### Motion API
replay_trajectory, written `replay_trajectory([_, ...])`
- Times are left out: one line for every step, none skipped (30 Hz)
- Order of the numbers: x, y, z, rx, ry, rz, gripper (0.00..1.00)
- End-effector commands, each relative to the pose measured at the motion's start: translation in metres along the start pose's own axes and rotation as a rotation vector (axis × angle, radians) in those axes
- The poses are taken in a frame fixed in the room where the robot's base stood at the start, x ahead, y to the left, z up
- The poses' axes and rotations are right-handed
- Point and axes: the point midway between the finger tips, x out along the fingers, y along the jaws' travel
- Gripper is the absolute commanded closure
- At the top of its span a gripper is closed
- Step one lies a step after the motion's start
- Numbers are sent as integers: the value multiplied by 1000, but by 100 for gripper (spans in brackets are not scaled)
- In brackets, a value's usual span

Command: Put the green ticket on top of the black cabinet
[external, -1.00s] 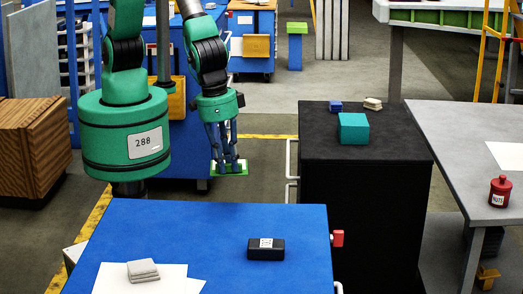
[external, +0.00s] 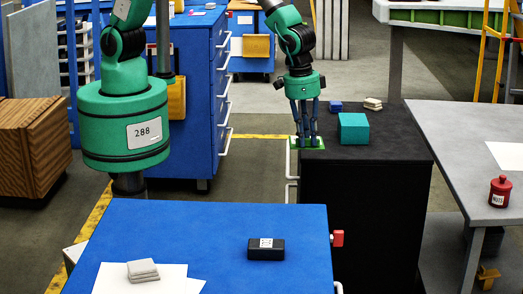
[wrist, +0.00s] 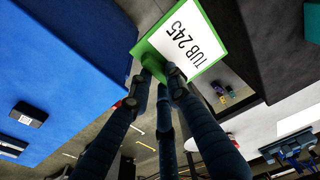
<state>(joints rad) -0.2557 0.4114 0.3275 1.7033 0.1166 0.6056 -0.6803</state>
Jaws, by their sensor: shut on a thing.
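My gripper (external: 307,136) is shut on the green ticket (external: 313,146), which shows at its fingertips over the left edge of the black cabinet's top (external: 392,145). In the wrist view the ticket (wrist: 184,42) is a green-rimmed plate with a white face reading "TUB 245". The fingertips (wrist: 160,74) grip it at its lower left edge. I cannot tell whether the ticket touches the cabinet top or hangs just above it. Part of the ticket is hidden behind the fingers.
On the cabinet top stand a teal box (external: 354,128), a small blue block (external: 336,106) and a small beige stack (external: 373,103). The front of the top is clear. A blue table (external: 200,225) with a black box (external: 266,249) is in front; a grey table (external: 460,140) stands right.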

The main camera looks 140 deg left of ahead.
Motion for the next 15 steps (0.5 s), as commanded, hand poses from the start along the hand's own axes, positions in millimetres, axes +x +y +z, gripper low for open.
replay_trajectory([0,-15,-12,-5,-1,0,100])
replay_trajectory([0,-23,-18,-3,-1,1,100])
replay_trajectory([1,-33,-26,-1,-1,1,100])
replay_trajectory([2,-41,-31,-1,-1,2,100])
replay_trajectory([3,-50,-37,0,-2,3,100])
replay_trajectory([4,-61,-44,2,-2,3,100])
replay_trajectory([5,-69,-49,2,-3,3,100])
replay_trajectory([6,-77,-54,5,-3,4,100])
replay_trajectory([6,-89,-61,7,-3,4,100])
replay_trajectory([7,-98,-66,7,-2,5,100])
replay_trajectory([7,-106,-71,9,-2,5,100])
replay_trajectory([8,-118,-78,10,-2,6,100])
replay_trajectory([9,-127,-82,11,-2,6,100])
replay_trajectory([9,-136,-87,12,-2,7,100])
replay_trajectory([10,-148,-92,13,-2,7,100])
